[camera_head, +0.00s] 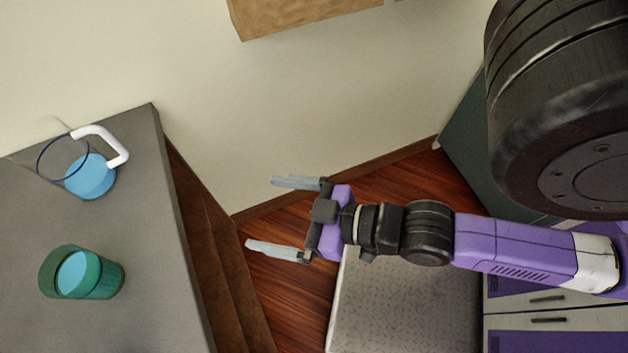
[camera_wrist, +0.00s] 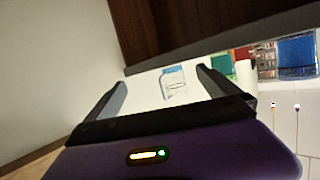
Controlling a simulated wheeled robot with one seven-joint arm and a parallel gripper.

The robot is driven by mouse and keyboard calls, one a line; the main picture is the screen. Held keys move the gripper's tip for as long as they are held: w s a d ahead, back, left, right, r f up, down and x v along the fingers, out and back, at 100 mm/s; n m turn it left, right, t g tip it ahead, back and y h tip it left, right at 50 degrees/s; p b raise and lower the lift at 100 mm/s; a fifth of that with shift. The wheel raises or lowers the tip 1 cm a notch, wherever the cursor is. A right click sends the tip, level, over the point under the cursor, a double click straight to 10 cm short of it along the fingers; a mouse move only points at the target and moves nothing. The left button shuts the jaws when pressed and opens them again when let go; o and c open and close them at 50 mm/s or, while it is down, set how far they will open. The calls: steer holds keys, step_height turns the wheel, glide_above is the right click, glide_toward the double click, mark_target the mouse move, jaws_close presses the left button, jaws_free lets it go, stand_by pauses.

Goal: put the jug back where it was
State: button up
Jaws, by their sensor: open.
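The jug (camera_head: 91,177) is clear with a white handle and blue liquid inside. It stands on the grey counter (camera_head: 150,240) at the left of the head view, near the wall, handle toward the right. The wrist view looks upside down; there the jug (camera_wrist: 174,84) appears small between my fingers, some way off. A green cup (camera_head: 98,276) with blue liquid stands beside the jug on the same counter. My gripper (camera_head: 262,213) is open and empty, to the right of the counter and apart from the jug, fingers pointing toward the counter side.
The counter's brown wooden side (camera_head: 205,240) drops to the wooden floor. A light wooden box-like piece (camera_head: 300,15) is on the wall above. A pale speckled surface (camera_head: 400,305) lies below my arm. In the wrist view, a blue item (camera_wrist: 297,50) and others stand at the right.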

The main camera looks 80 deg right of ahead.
steer(key=s+a+r+n, duration=0.1)
steer(key=s+r, duration=0.1)
steer(key=s, duration=0.5)
steer(key=shift+y, duration=0.3)
steer(key=shift+s, duration=0.1)
stand_by(0.7)
